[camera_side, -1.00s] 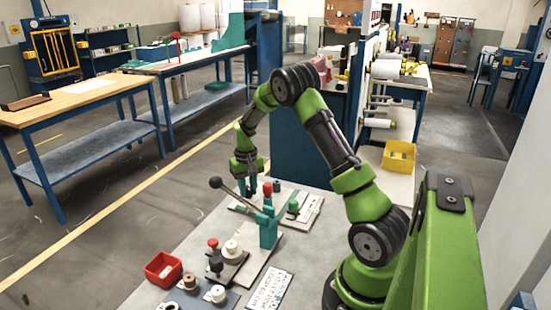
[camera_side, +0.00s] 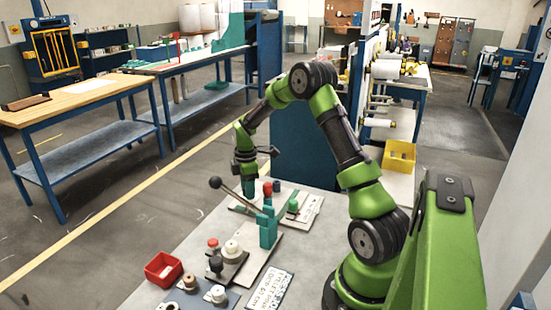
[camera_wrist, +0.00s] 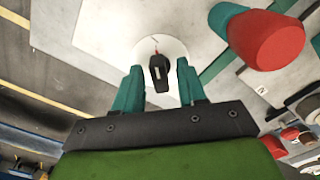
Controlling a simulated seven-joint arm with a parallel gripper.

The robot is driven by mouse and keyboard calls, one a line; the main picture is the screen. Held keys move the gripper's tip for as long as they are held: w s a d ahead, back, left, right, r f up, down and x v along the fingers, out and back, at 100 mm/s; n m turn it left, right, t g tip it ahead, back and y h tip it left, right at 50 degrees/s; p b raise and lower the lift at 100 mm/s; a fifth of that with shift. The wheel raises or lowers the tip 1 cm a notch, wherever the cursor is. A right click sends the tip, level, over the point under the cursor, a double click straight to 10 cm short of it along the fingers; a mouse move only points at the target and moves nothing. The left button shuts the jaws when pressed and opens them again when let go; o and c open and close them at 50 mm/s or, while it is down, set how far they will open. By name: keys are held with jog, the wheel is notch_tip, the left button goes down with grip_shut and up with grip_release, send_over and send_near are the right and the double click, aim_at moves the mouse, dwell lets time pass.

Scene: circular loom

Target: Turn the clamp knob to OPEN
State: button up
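The clamp knob (camera_wrist: 158,68) is a small black bar-shaped knob on a round white dial (camera_wrist: 176,47) in the wrist view. A short red mark shows at its far end. My gripper (camera_wrist: 160,72) has its two teal fingers spread, one on each side of the knob, with gaps showing; I cannot tell their height over it. In the side view my gripper (camera_side: 248,182) hangs over the back of the bench, behind the teal press (camera_side: 268,230). The knob is not clear there. Dial lettering is not readable.
A red cap on a teal post (camera_wrist: 265,40) stands close to the right of the dial. The press's lever has a black ball (camera_side: 215,182) near my gripper. A red bin (camera_side: 163,269) and spool fixtures (camera_side: 217,294) sit at the front of the bench.

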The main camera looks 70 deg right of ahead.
notch_tip(320, 180, up, 7)
dwell(0.7)
